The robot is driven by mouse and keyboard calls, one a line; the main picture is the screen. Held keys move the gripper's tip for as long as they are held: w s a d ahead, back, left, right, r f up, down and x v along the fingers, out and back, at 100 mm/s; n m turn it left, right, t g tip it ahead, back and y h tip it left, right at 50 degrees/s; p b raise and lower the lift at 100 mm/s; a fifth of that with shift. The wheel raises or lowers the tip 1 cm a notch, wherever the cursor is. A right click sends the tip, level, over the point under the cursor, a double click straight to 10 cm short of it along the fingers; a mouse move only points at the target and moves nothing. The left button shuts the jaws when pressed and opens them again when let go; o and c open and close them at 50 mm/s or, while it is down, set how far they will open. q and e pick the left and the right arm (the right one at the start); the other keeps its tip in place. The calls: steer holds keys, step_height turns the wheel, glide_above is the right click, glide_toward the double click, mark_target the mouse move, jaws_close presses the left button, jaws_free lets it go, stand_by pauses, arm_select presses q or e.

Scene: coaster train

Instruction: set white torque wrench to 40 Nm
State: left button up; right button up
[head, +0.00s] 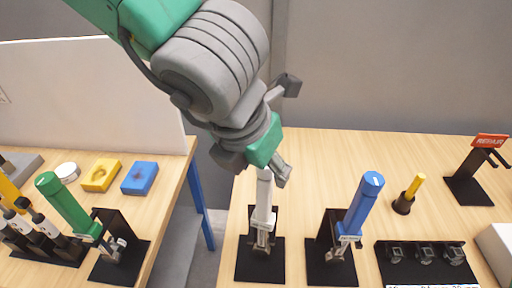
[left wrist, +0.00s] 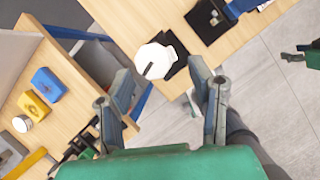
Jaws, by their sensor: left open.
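The white torque wrench (head: 264,205) stands upright in a black stand (head: 246,268) on the right-hand table. Its round white top with a dark slot shows in the left wrist view (left wrist: 158,60). My left gripper (head: 256,166) is right above the wrench's top, pointing down, with its fingers spread. In the left wrist view my left gripper (left wrist: 160,84) is open and empty, and the white top lies beyond the gap between its fingertips. I cannot see contact. A green and dark part at the right edge of that view seems to be my right gripper (left wrist: 300,56); its jaws are unclear.
A blue wrench (head: 362,205) stands to the right, near a tray of dark sockets (head: 420,265) and a yellow-handled tool (head: 413,190). A green wrench (head: 65,205) stands on the left table, with yellow (head: 101,175) and blue (head: 140,178) blocks behind. A gap separates the tables.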

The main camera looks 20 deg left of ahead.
arm_select(q)
steer(key=v, duration=1.1)
steer(key=shift+a, duration=0.1)
